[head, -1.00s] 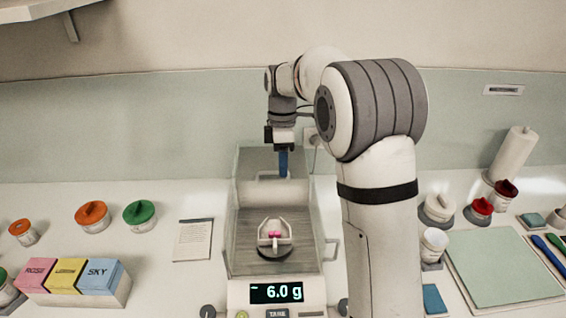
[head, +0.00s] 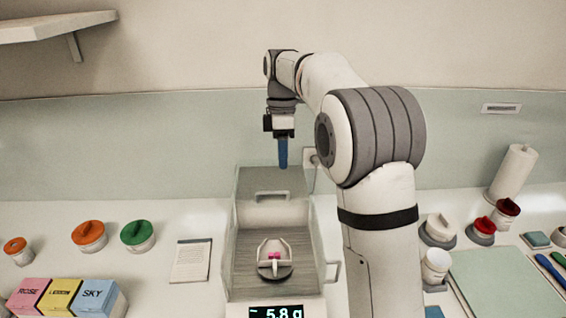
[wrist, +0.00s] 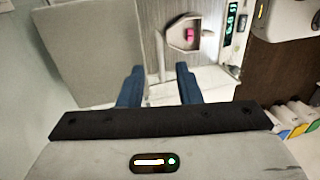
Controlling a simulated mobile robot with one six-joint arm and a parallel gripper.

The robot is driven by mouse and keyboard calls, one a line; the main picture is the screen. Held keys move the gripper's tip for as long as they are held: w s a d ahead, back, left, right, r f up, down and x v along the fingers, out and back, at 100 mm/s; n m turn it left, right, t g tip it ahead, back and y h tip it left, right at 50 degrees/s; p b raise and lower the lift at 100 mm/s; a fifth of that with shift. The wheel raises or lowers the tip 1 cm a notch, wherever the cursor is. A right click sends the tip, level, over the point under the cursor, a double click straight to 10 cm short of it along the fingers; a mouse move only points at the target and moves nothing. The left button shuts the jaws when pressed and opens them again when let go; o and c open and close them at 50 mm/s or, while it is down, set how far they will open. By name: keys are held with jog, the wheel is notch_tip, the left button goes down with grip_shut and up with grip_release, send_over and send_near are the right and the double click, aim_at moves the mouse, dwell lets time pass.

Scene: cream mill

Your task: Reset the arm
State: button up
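My arm reaches out over the balance, and my gripper (head: 283,164) points down above the back end of the balance (head: 238,240). In the wrist view its two blue fingers stand apart with nothing between them, so the gripper (wrist: 159,70) is open and empty. A white weighing boat (head: 262,248) with a small pink lump (head: 275,256) sits on the dark pan inside the balance. The boat also shows in the wrist view (wrist: 175,42). The display (head: 276,312) reads about -5.8 g and is partly cut off.
Left of the balance lie a note card (head: 191,260), orange and green-lidded jars (head: 138,235), and rose, lemon and sky boxes (head: 98,296). On the right are red-lidded jars (head: 482,230), a paper roll (head: 512,172) and a green mat (head: 505,285). A shelf (head: 55,27) hangs upper left.

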jog(key=shift+s, duration=0.1)
jog(key=s+d+r+m+t, duration=0.1)
jog(key=s+d+m, duration=0.25)
jog(key=s, duration=0.35)
jog(key=s+d+m+t, duration=0.2)
jog(key=s+m, duration=0.3)
jog(key=s, duration=0.1)
jog(key=s+d+f+m+t, duration=0.1)
jog(key=s+f+m, duration=0.2)
jog(key=s, duration=0.5)
jog(key=s+d+f+m+t, duration=0.1)
jog(key=s+d+f+m, duration=0.1)
jog(key=s+f+m, duration=0.2)
jog(key=s+m, duration=0.2)
jog(key=s, duration=0.2)
jog(key=shift+d+f+t, duration=0.25)
jog(key=shift+t, duration=0.05)
